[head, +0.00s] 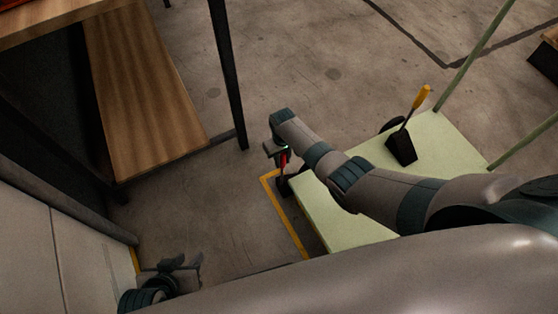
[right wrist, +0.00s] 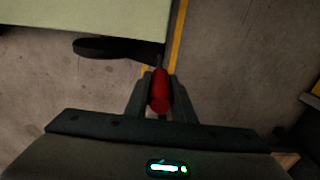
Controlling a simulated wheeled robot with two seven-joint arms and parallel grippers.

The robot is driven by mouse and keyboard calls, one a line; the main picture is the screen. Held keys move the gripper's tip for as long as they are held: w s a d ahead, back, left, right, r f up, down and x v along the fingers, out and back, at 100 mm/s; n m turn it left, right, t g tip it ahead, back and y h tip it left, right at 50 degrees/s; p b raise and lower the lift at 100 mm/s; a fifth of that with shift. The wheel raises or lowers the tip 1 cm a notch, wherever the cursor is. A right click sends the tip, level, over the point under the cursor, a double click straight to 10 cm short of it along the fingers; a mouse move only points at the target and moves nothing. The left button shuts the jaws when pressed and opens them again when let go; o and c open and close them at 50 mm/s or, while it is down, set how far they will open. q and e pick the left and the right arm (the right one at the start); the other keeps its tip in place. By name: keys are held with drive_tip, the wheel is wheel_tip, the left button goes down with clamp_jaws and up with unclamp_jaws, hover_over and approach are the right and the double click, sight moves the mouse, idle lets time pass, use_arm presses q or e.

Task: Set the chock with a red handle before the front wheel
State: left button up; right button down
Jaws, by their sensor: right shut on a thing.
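A dark rounded shape (right wrist: 105,48), apparently a wheel, lies by the cart edge. The chock's body is hard to tell from the dark parts there; I cannot tell whether it touches the floor or wheel. My left gripper (head: 182,264) is open and empty at lower left.
A black chock with a yellow handle (head: 402,147) stands on the cart deck. A yellow floor line (head: 285,217) runs along the cart's left end. A wooden-shelved rack with dark legs (head: 145,95) stands to the left.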

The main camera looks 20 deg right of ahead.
drive_tip(key=shift+w+d+r, duration=0.1)
drive_tip(key=c, duration=1.4)
unclamp_jaws()
drive_tip(key=shift+c, duration=0.2)
drive_tip(key=shift+r, duration=0.25)
use_arm(q)
drive_tip(key=s+a+g+y+p, duration=0.1)
drive_tip(key=s+a+g+p, duration=0.1)
drive_tip(key=s+a+p, duration=0.15)
use_arm(e)
wheel_tip(320, 180, up, 8)
drive_tip(key=shift+f, duration=0.1)
use_arm(q)
wheel_tip(320, 180, down, 6)
drive_tip(key=w+a+p, duration=0.1)
drive_tip(key=p, duration=0.1)
drive_tip(key=shift+a+g+y, duration=0.15)
drive_tip(key=shift+g+y, duration=0.15)
drive_tip(key=shift+g, duration=0.1)
use_arm(e)
wheel_tip(320, 180, up, 9)
